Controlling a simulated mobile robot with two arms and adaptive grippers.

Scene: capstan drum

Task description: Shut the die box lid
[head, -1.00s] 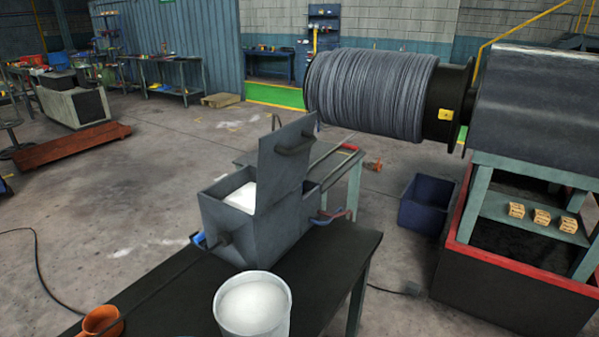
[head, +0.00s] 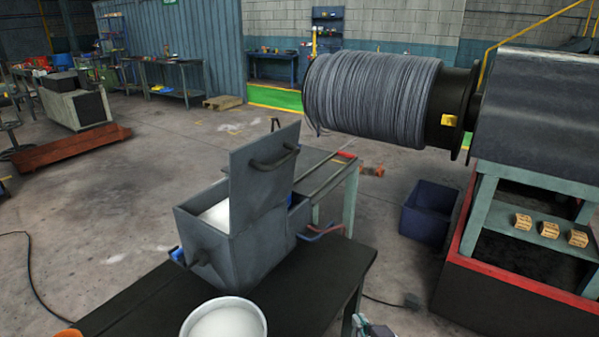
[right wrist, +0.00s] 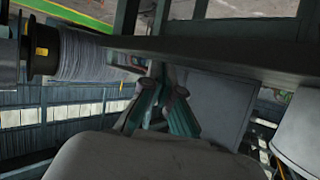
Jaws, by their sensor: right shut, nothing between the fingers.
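The grey metal die box (head: 235,262) stands on the dark bench, with white material visible inside its open left part. Its flat lid (head: 262,190) stands up, open, with a dark bar handle (head: 275,160) near its top. My right gripper (head: 372,327) just shows at the bottom edge of the head view, right of the bench and apart from the lid. In the right wrist view its teal fingers (right wrist: 160,78) are together and hold nothing. My left gripper is not in view.
A white bucket (head: 224,322) stands on the bench (head: 320,275) in front of the box. A blue bin (head: 428,212) is on the floor to the right. The large cable drum (head: 375,95) is behind. The bench top right of the box is clear.

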